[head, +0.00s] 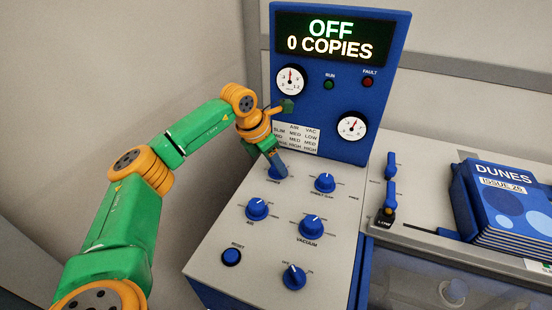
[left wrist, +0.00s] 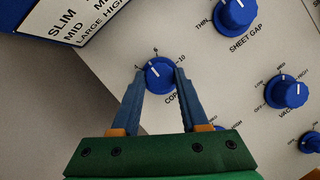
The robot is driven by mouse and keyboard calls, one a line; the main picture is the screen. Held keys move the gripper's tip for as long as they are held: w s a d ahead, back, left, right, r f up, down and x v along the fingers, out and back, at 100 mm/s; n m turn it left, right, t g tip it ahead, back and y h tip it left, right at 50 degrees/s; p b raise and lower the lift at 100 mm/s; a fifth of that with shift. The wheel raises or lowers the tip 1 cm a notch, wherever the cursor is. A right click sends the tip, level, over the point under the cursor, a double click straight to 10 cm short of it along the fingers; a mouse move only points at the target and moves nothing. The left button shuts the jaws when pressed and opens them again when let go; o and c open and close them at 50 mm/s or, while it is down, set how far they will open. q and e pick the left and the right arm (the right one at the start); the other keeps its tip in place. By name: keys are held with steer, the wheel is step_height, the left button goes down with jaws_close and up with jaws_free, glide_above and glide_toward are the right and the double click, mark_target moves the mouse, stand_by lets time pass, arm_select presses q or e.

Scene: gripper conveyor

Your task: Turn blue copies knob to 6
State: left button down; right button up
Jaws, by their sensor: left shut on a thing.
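The blue copies knob (left wrist: 160,74) is at the top left of the knobs on the sloped grey panel. In the left wrist view its dial shows a 6 above it and a 10 at upper right. A short white mark is on its cap, but its exact setting is hard to read. My left gripper (left wrist: 159,70) is shut on the knob, one blue finger on each side. In the head view my left gripper (head: 279,170) reaches down from above and mostly hides the knob. The display (head: 329,39) reads "OFF" and "0 COPIES". My right gripper is not in view.
The sheet gap knob (head: 325,182) is close on the right. The air knob (head: 257,209), vacuum knob (head: 310,229), reset button (head: 231,257) and a switch knob (head: 294,277) are nearer. The blue upright panel (head: 340,110) stands behind. A magazine stack (head: 506,205) lies right.

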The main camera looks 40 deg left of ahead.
mark_target(265, 174)
arm_select(q)
steer(key=m+p, duration=0.1)
steer(key=m+h+p, duration=0.1)
steer(key=m, duration=0.1)
steer(key=shift+w+a+r+g, duration=0.1)
steer(key=shift+r+g, duration=0.05)
steer(key=shift+g, duration=0.15)
steer(key=shift+m+g+h+p, duration=0.3)
steer(key=shift+m+p, duration=0.25)
steer(key=shift+m, duration=0.65)
steer(key=shift+c, duration=2.1)
jaws_free()
steer(key=shift+f, duration=0.2)
steer(key=shift+r, duration=0.1)
steer(key=v, duration=0.7)
steer(key=shift+b, duration=0.45)
steer(key=shift+a, duration=0.1)
